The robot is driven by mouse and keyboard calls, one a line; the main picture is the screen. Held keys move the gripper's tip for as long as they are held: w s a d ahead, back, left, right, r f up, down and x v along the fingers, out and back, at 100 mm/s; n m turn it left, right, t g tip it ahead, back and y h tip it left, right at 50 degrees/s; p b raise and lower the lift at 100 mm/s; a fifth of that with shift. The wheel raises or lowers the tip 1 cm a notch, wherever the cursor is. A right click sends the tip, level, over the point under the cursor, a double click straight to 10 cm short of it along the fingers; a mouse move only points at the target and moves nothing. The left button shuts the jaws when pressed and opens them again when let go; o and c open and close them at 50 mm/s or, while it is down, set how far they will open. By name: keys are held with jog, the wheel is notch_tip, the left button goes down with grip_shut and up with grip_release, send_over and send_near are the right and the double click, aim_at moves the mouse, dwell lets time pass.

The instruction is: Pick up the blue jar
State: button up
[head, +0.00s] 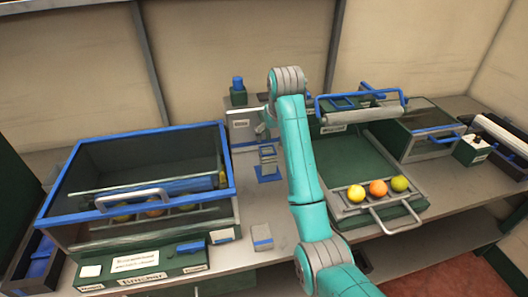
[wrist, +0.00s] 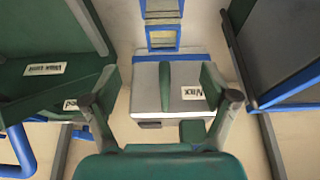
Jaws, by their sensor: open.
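A small dark jar with a blue top (head: 238,90) stands at the back of the bench, left of my arm, behind a grey box (head: 242,124). It is the only jar-like thing that I can make out, and I cannot pick it out in the wrist view. In the head view my arm largely hides the gripper.
A blue-framed glass case (head: 140,133) fills the left. A small stand on a blue base (head: 268,178) is left of my arm. Right of it, a green tray (head: 365,155) holds yellow, orange and greenish fruit near its front. Some bare bench shows near the stand.

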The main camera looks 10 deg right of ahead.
send_over(268, 150)
jog(key=s, duration=0.3)
jog(key=f, duration=0.5)
jog(key=shift+w+d, duration=0.25)
jog(key=shift+a+x, duration=0.15)
jog(key=shift+x, duration=1.2)
jog(key=shift+a+x, duration=0.1)
jog(key=shift+x, duration=1.2)
jog(key=shift+w+r, duration=0.1)
jog(key=c, duration=1.5)
grip_shut()
jog(key=shift+r, duration=0.1)
